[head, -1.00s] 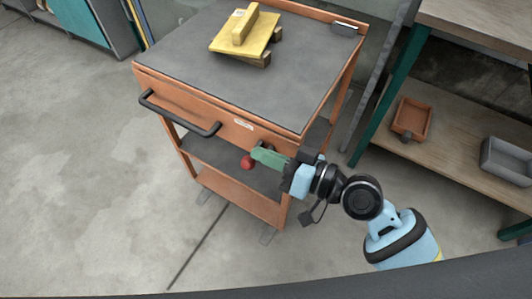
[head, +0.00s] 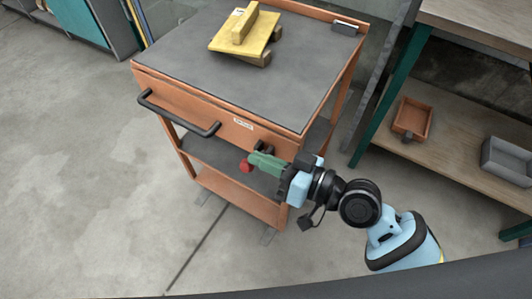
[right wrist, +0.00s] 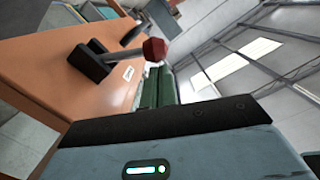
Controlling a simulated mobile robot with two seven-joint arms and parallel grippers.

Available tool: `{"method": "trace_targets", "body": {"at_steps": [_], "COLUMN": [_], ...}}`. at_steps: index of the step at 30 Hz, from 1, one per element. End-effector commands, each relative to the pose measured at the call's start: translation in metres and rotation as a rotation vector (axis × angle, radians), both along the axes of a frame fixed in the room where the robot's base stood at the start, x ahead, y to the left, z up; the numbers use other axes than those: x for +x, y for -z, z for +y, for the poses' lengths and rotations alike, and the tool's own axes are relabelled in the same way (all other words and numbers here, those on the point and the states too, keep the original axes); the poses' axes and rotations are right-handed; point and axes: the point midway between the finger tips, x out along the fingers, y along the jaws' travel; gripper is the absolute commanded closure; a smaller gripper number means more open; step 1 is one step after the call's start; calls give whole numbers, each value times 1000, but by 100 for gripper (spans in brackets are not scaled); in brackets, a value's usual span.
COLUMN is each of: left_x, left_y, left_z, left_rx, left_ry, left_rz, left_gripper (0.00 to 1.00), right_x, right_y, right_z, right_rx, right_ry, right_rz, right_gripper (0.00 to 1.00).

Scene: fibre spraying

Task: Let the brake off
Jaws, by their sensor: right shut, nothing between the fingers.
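The orange cart (head: 222,117) carries a brake lever on its front panel, below the label. The lever has a red knob (head: 247,165) and a black bracket (head: 265,146). In the right wrist view the red knob (right wrist: 154,50) ends a grey rod that sticks out from the black bracket (right wrist: 90,63). My right gripper (head: 258,161) is shut and empty. Its green fingers lie beside the knob in the head view and hide part of the lever. In the right wrist view the fingers (right wrist: 157,88) show just below the knob; I cannot tell whether they touch it. My left gripper is out of view.
The cart has a black push handle (head: 180,116) to the left of the lever. A yellow wooden piece (head: 240,38) lies on its top. A workbench with an orange bin (head: 411,119) and a grey bin (head: 507,161) stands at right. The floor at left is clear.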

Motion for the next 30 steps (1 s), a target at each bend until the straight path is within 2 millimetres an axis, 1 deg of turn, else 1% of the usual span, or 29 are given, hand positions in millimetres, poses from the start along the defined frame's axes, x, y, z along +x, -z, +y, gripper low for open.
{"method": "trace_targets", "body": {"at_steps": [5,13,20,30], "left_x": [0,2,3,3], "left_y": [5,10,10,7], "left_z": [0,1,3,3], "left_rx": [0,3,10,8], "left_ry": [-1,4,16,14], "left_rz": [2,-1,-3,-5], "left_gripper": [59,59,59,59], "right_x": [-6,-15,-21,-24], "right_y": [8,24,39,63], "right_z": [4,11,15,17], "right_rx": [-60,-205,-333,-511], "right_ry": [-2,-2,-2,-1], "right_rz": [-77,-277,-456,-701], "right_gripper": [100,100,100,100]}}
